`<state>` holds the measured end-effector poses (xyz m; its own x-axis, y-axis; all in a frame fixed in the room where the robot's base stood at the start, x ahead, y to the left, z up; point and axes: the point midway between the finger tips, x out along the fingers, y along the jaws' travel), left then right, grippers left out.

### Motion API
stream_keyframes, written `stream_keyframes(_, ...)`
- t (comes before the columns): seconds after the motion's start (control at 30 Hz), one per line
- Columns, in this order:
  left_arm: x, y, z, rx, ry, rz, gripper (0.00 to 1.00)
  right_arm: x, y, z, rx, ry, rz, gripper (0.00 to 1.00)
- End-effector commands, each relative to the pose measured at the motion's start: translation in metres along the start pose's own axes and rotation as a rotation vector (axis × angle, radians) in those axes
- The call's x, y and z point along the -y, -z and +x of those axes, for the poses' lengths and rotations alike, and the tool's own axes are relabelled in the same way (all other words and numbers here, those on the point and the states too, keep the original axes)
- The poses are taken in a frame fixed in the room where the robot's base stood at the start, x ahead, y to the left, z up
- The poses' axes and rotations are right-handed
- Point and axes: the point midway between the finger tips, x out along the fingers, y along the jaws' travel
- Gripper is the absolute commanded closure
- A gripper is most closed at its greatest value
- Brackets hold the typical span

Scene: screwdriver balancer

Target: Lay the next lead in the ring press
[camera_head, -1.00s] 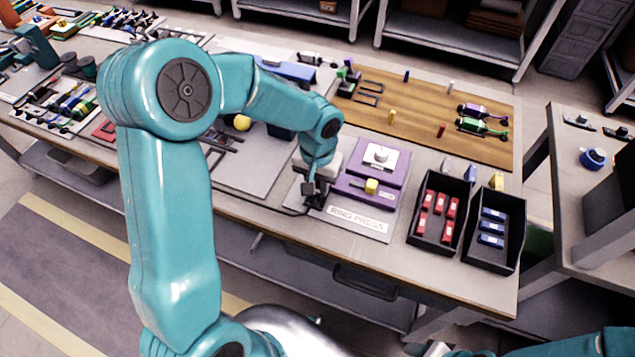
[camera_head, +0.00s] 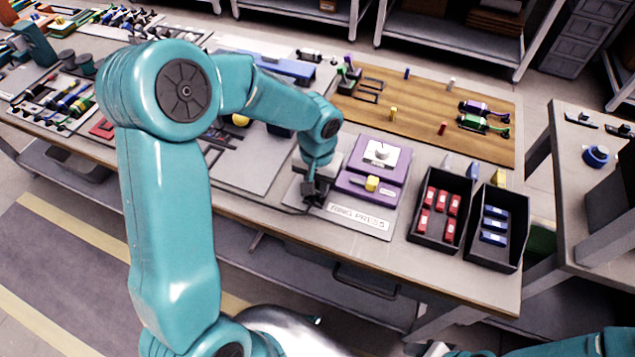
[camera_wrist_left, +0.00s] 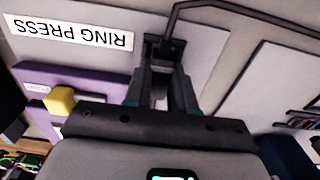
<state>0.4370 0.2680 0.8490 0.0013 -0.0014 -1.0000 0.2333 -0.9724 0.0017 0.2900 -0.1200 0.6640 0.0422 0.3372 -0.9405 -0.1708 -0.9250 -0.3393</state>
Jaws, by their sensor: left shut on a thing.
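In the left wrist view, my left gripper (camera_wrist_left: 162,72) is shut on the black end of a dark lead (camera_wrist_left: 235,8). The lead trails away from the fingers. Contact with the plate is unclear. My right gripper is out of view.
The RING PRESS label (camera_head: 358,217) lies on the plate in front. Right of it stand a black bin of red parts (camera_head: 421,243) and a black bin of blue parts (camera_head: 477,262). Behind is a wooden board (camera_head: 425,115) with small pegs and two motor-like parts.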

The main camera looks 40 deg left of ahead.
Motion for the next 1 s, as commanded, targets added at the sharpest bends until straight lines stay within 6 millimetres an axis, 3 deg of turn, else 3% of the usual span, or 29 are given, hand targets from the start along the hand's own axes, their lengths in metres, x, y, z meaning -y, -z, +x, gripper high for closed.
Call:
stream_keyframes(0.07, 0.0, 0.0, 0.0, 0.0, 0.0, 0.0, 1.0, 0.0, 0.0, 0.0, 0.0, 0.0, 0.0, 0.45)
stream_keyframes(0.1, 0.0, 0.0, 0.0, 0.0, 0.0, 0.0, 0.72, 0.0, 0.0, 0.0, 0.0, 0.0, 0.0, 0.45)
stream_keyframes(0.2, 0.0, 0.0, 0.0, 0.0, 0.0, 0.0, 0.45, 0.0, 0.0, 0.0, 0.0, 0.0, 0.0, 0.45)
stream_keyframes(0.57, 0.0, 0.0, -0.006, -0.002, 0.001, 0.0, 0.45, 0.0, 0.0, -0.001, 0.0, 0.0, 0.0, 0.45)
stream_keyframes(0.67, 0.0, 0.001, -0.022, -0.005, 0.0, -0.002, 0.45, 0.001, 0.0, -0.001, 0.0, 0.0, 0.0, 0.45)
stream_keyframes(1.0, 0.0, 0.001, -0.111, -0.006, -0.001, 0.0, 0.45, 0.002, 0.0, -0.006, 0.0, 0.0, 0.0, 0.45)
